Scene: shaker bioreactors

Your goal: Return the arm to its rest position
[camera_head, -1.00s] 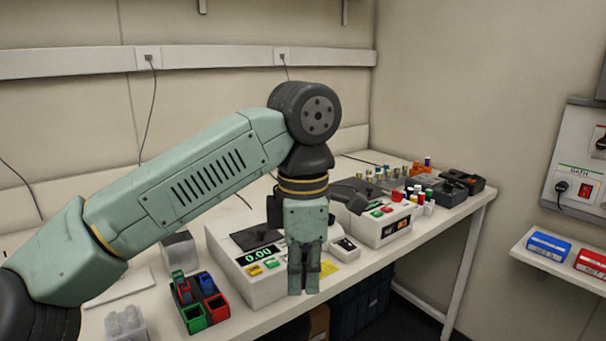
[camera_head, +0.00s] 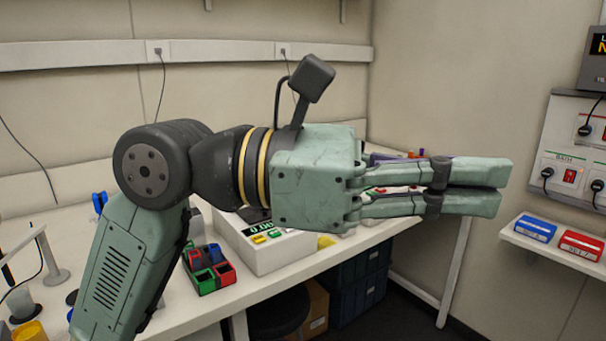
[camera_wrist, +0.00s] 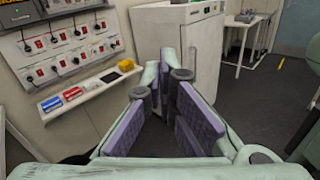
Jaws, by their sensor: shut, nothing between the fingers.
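My gripper (camera_head: 492,187) is in the middle right of the head view, held level and pointing right, in front of and above the bench. Its fingers lie together and nothing is between them. My arm rises from the lower left, bends at the dark joint and runs right to the gripper. In the wrist view the two fingers with purple pads (camera_wrist: 163,80) meet at their tips, with room floor and wall beyond.
The white bench (camera_head: 225,300) carries a scale (camera_head: 275,255) and a red, green and blue bin set (camera_head: 213,272), partly behind my arm. A wall shelf (camera_head: 535,248) with blue and red boxes is at right. A white cabinet (camera_wrist: 190,45) stands ahead in the wrist view.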

